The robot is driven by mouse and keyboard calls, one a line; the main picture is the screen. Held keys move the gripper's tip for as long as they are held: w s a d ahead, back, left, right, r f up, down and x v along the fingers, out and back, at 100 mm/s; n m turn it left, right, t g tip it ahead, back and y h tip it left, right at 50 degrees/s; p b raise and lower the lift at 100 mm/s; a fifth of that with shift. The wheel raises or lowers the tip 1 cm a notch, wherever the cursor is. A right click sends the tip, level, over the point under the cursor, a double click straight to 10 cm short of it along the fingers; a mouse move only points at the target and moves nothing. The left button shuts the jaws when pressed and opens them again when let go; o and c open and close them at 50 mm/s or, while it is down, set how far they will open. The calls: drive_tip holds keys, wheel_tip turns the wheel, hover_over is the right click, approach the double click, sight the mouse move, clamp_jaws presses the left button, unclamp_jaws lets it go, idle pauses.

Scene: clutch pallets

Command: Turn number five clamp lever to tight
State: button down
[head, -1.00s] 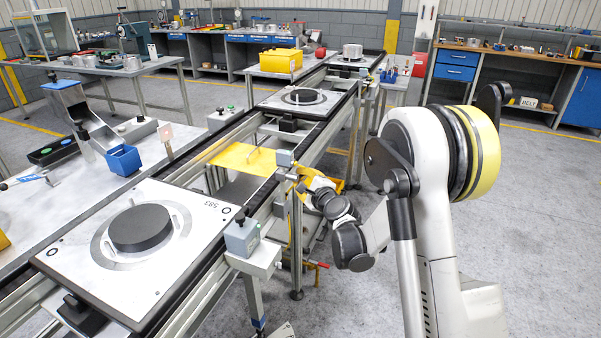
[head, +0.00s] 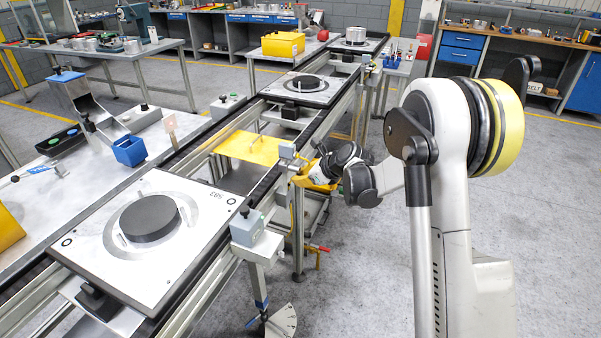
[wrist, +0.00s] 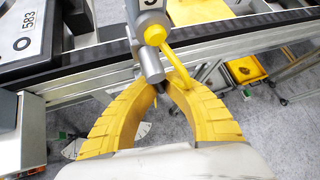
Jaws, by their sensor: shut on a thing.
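The number five clamp, a grey cylinder (wrist: 148,62) on a grey body, is at the top middle of the wrist view. A dark mark on the body, cut off by the edge, looks like a 5. Its yellow lever (wrist: 178,66) slants down right from a yellow hub (wrist: 154,34). My gripper (wrist: 162,84) has its yellow fingers closed in around the lever, just below the cylinder; the exact contact is partly hidden. In the head view my gripper (head: 303,170) is at the rail's outer side, beside a small grey block (head: 287,151); the lever is too small to make out.
The pallet marked 583 (head: 100,230) sits on the conveyor rail, with a black disc (head: 150,217) on it. A grey control box (head: 247,229) stands beside the rail. A yellow plate (head: 250,148) lies between the rails. The floor at the right is clear.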

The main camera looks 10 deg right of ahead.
drive_tip(key=shift+s+a+m+g+y, duration=0.25)
drive_tip(key=shift+m+g+y, duration=0.2)
drive_tip(key=shift+g, duration=0.25)
drive_tip(key=c, duration=1.5)
unclamp_jaws()
drive_tip(key=shift+a, duration=0.1)
drive_tip(key=v, duration=1.2)
